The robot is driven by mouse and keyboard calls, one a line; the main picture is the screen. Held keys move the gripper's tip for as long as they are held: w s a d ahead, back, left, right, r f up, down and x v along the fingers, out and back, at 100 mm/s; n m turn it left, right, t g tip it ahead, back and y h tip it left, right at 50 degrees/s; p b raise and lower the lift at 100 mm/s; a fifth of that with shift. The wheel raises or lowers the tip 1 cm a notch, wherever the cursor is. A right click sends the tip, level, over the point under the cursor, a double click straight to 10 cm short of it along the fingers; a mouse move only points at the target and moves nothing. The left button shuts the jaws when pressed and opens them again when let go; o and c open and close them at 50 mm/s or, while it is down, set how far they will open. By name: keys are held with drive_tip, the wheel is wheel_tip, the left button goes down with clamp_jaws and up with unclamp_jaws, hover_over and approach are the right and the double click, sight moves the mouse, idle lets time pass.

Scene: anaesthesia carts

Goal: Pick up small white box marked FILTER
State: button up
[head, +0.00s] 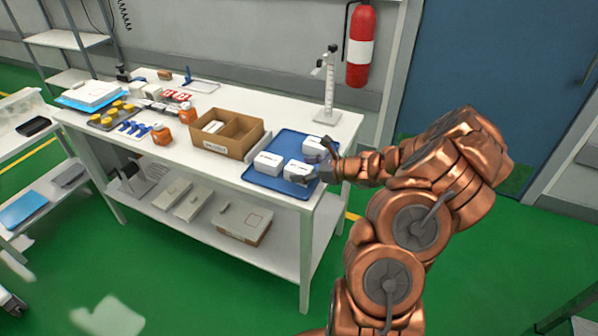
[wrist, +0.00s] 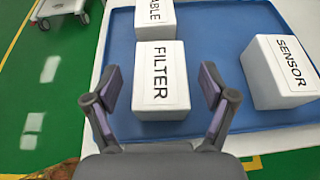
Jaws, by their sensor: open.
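The small white box marked FILTER (wrist: 160,82) sits on the blue tray, upright, with its label on top. In the head view it is the middle-front white box (head: 297,171). My gripper (wrist: 161,88) is open, with one finger on each side of the FILTER box's near part in the wrist view. A gap shows on both sides, and nothing is held. In the head view my gripper (head: 317,167) is at the box's right side, partly hiding it.
On the same blue tray (head: 283,145) are a box marked SENSOR (wrist: 283,72) and a box whose label reads "ABLE" (wrist: 155,18), close beyond the FILTER box. A brown divided carton (head: 226,148) stands left of the tray. A stand (head: 328,90) rises behind.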

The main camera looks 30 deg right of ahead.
drive_tip(key=shift+x, duration=0.75)
drive_tip(key=shift+c, duration=0.4)
drive_tip(key=c, duration=1.2)
drive_tip(key=shift+r, duration=0.1)
drive_tip(key=shift+c, duration=0.2)
